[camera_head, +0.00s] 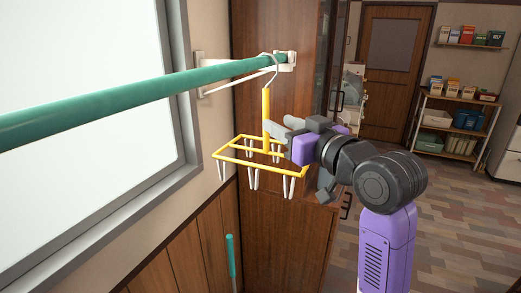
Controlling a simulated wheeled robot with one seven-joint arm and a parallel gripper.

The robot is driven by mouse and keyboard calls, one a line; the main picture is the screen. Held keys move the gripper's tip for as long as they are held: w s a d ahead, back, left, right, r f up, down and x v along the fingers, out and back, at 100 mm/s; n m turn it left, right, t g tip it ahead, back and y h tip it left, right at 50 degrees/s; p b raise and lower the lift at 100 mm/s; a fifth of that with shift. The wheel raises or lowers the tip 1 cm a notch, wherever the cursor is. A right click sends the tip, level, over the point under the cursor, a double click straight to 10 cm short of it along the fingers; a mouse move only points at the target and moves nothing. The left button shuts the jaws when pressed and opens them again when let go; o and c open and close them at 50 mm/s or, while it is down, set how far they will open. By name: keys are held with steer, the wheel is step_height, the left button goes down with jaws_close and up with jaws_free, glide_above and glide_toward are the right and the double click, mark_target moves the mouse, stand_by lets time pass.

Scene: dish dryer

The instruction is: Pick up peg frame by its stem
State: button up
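The yellow peg frame (235,140) hangs by a pale hook (273,67) at the right end of the green pole. Its yellow stem (266,104) stands upright between the hook and the rectangular frame, and white pegs hang below the frame. My gripper (276,122) has reached in from the right at the height of the lower stem. Its two grey fingertips show apart, so it looks open. The nearer fingertip overlaps the stem's edge in the picture. I cannot tell whether it touches the stem.
The green pole (130,96) runs from the left edge to a white wall bracket (288,60). A brown wooden cabinet (262,225) stands close behind the frame. A window (70,170) fills the left. A shelf rack (455,120) stands far right, with open floor in front.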

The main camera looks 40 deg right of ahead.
mark_target(268, 115)
steer(key=x, duration=0.3)
steer(key=p+x, duration=0.1)
steer(key=x, duration=0.3)
steer(key=shift+d+r, duration=0.1)
steer(key=shift+r, duration=0.1)
jaws_close()
stand_by(1.2)
